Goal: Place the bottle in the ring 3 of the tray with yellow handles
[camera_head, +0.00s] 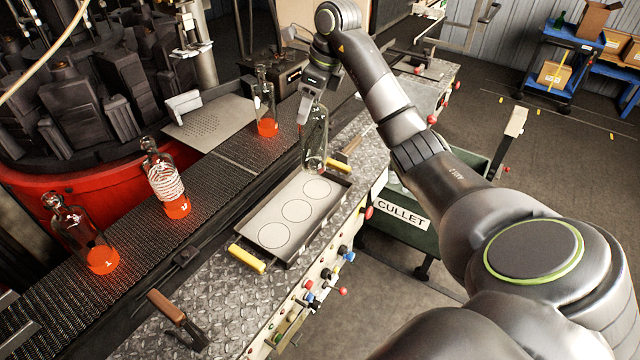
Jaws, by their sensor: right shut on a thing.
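My right gripper (316,88) is shut on the neck of a clear glass bottle (315,142). The bottle hangs nearly upright at the far end of the tray (272,212), near its farthest ring. I cannot tell whether its base touches the tray. The shallow dark-rimmed tray has a pale floor with three drawn rings in a row: a near ring (274,235), a middle ring (297,210) and a far ring (317,188). A near yellow handle (247,258) and a far yellow handle (339,164) mark its ends. No ring numbers are readable. My left gripper is not in view.
Three bottles with glowing orange bases (103,260) (176,206) (267,127) stand on the dark conveyor (150,240) left of the tray. A wooden-handled tool (167,307) lies on the near metal plate. A green CULLET bin (403,215) stands right of the bench.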

